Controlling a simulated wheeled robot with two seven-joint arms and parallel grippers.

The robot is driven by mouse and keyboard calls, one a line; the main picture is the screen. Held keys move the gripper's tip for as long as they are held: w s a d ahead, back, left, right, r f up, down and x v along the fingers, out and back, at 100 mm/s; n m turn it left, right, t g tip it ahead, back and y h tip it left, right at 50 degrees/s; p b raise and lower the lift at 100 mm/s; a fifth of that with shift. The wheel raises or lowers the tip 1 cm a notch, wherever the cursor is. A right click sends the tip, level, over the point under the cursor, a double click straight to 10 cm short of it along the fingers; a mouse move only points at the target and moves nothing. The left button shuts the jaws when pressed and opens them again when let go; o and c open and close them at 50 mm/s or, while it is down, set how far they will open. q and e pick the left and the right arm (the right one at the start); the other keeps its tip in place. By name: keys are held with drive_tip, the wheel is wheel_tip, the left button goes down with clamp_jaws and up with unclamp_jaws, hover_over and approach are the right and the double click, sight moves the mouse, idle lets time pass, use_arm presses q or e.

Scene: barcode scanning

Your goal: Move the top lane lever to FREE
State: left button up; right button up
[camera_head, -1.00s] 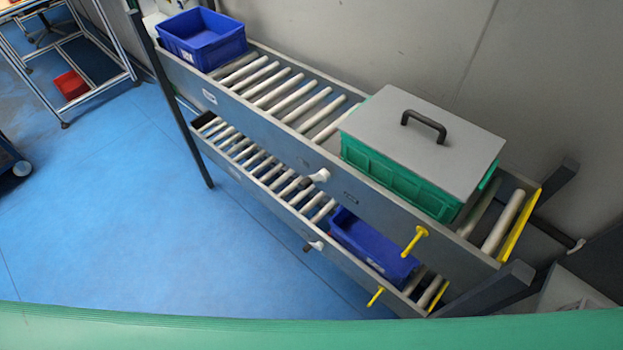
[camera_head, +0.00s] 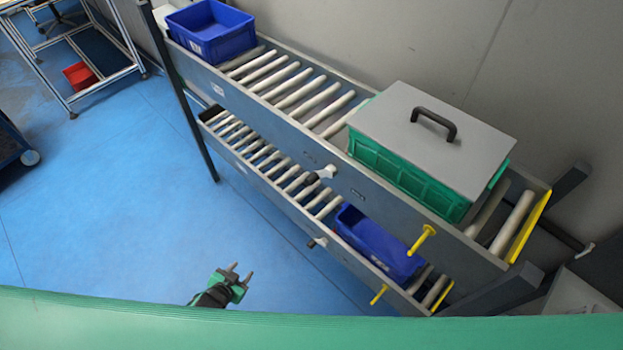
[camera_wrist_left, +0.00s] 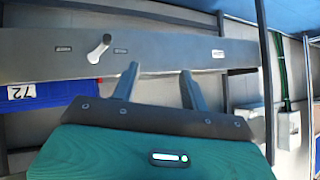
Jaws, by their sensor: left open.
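The top lane lever (camera_head: 322,173), a white handle with a dark end, sits on the grey side rail of the upper roller lane (camera_head: 300,148). A similar lower lane lever (camera_head: 317,242) is on the rail below. My left gripper (camera_head: 240,272) is open and empty over the blue floor, left of and apart from both levers. In the left wrist view, its two fingers (camera_wrist_left: 159,70) point at a grey rail with a pale lever (camera_wrist_left: 99,47) left of the fingertips; I cannot tell which lane it is. My right gripper is out of view.
A green crate with grey lid (camera_head: 430,140) and a blue bin (camera_head: 211,33) stand on the upper lane. Another blue bin (camera_head: 378,245) is on the lower lane. Yellow handles (camera_head: 422,240) stick out at the right. The floor (camera_head: 110,210) left of the rack is open.

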use_arm(q)
drive_tip(key=w+d+r+m+t+h, duration=0.1)
drive_tip(key=w+d+r+h, duration=0.15)
drive_tip(key=r, duration=0.45)
drive_tip(key=w+d+r+m+t+h, duration=0.1)
drive_tip(key=w+d+r+t, duration=0.1)
drive_tip(key=w+d+r, duration=0.3)
drive_tip(key=m+h, duration=0.4)
drive_tip(key=h, duration=0.2)
approach(308, 182)
drive_tip(key=shift+t+y, duration=0.25)
drive_tip(key=shift+t, duration=0.05)
drive_tip(key=p+x, duration=0.1)
drive_tip(key=x, duration=0.4)
drive_tip(key=p+x, duration=0.2)
drive_tip(key=x, duration=0.3)
drive_tip(key=shift+d+f, duration=0.1)
drive_tip(key=shift+f, duration=0.15)
drive_tip(key=shift+w+d+f, duration=0.1)
drive_tip(key=shift+w+d, duration=0.35)
